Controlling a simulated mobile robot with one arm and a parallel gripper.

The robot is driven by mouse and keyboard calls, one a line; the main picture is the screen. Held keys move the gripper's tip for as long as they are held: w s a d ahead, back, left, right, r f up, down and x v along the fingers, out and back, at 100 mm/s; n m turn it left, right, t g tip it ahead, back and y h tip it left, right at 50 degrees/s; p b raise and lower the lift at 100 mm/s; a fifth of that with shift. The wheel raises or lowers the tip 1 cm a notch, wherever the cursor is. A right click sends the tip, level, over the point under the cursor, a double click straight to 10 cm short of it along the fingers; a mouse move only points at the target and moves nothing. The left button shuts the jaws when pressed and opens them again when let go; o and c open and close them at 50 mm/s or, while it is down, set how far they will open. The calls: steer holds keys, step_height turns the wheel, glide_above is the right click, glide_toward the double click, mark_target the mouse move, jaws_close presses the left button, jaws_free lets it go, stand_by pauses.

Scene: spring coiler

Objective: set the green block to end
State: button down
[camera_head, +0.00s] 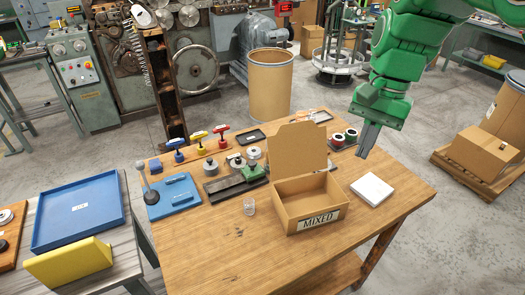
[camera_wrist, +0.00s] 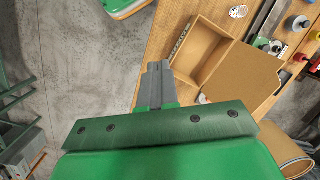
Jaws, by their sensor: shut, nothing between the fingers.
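A small green block (camera_head: 254,173) sits at the right end of a low dark metal fixture (camera_head: 226,185) on the wooden table, left of the cardboard box. A round grey piece shows just above the block. In the wrist view a small green patch beside the box appears to be the same block (camera_wrist: 261,43). My gripper (camera_head: 363,154) is shut and empty, over the right part of the table, right of the box and well apart from the block. Its closed fingers (camera_wrist: 157,66) also show in the wrist view.
An open cardboard box (camera_head: 297,212) labelled MIXED, lid raised, stands between my gripper and the fixture. A white pad (camera_head: 372,189), red-topped spools (camera_head: 344,138), a clear cup (camera_head: 249,207) and coloured-handled tools (camera_head: 199,140) stand around. The table's front left is clear.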

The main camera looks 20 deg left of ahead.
steer(key=w+a+f+m+g+y, duration=0.15)
steer(key=w+a+f, duration=0.25)
steer(key=w+a, duration=0.8)
steer(key=w+a+f+m+t, duration=0.15)
steer(key=w+a+f, duration=0.25)
steer(key=w+a, duration=0.75)
steer(key=g, duration=0.1)
glide_toward(252, 168)
steer(key=shift+m, duration=0.4)
steer(key=w+r, duration=0.2)
steer(key=w+d+r, duration=0.1)
steer(key=w+r, duration=0.1)
steer(key=shift+d, duration=0.25)
steer(key=shift+f, duration=0.15)
steer(key=shift+x, duration=4.95)
steer(key=shift+w+d, duration=0.1)
steer(key=shift+d, duration=0.05)
